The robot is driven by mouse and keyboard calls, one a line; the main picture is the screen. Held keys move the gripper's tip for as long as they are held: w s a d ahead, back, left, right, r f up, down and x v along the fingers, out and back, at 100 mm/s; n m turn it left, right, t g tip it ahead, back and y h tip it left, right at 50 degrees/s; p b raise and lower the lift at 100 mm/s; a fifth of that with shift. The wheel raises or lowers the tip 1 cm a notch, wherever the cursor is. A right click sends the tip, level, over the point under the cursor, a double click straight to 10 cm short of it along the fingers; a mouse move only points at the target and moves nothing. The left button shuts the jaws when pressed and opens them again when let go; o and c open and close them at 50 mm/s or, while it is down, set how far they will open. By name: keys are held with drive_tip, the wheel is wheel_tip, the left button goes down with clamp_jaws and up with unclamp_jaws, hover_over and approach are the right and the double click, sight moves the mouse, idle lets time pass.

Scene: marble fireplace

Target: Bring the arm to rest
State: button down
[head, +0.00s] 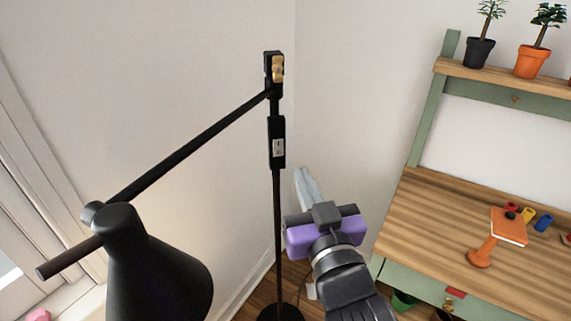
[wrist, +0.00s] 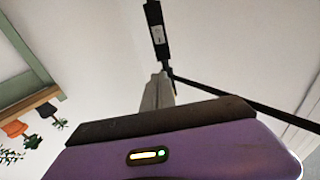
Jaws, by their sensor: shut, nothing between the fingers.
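My gripper (head: 306,185) is in the lower middle of the head view, at the end of my arm, with a purple and black body. Its pale grey fingers are together and empty, pointing up and away toward the room's corner. In the wrist view the shut fingers (wrist: 158,92) stick out past the purple body, in front of the white wall. In the head view the gripper is just right of the floor lamp's pole (head: 278,215). I cannot tell whether they touch, though a strip of wall shows between them.
The black lamp shade (head: 150,265) hangs at lower left. A wooden desk (head: 400,215) with green frame stands at right, bearing an orange-topped object (head: 508,227). Its shelf holds a black pot (head: 479,53) and an orange pot (head: 531,62). A window (head: 15,270) is at far left.

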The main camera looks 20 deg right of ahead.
drive_tip(key=s+f+g+y, duration=0.1)
drive_tip(key=s+f, duration=0.5)
drive_tip(key=s, duration=0.5)
drive_tip(key=s+f+n+g+y, duration=0.1)
drive_tip(key=s+f, duration=0.5)
drive_tip(key=s, duration=0.6)
drive_tip(key=s+f+g+y, duration=0.1)
drive_tip(key=s+f+g, duration=0.1)
drive_tip(key=s+f, duration=0.4)
drive_tip(key=s, duration=0.5)
drive_tip(key=shift+s+d+f+n, duration=0.3)
drive_tip(key=shift+d+f+n, duration=0.05)
drive_tip(key=shift+f+n, duration=0.05)
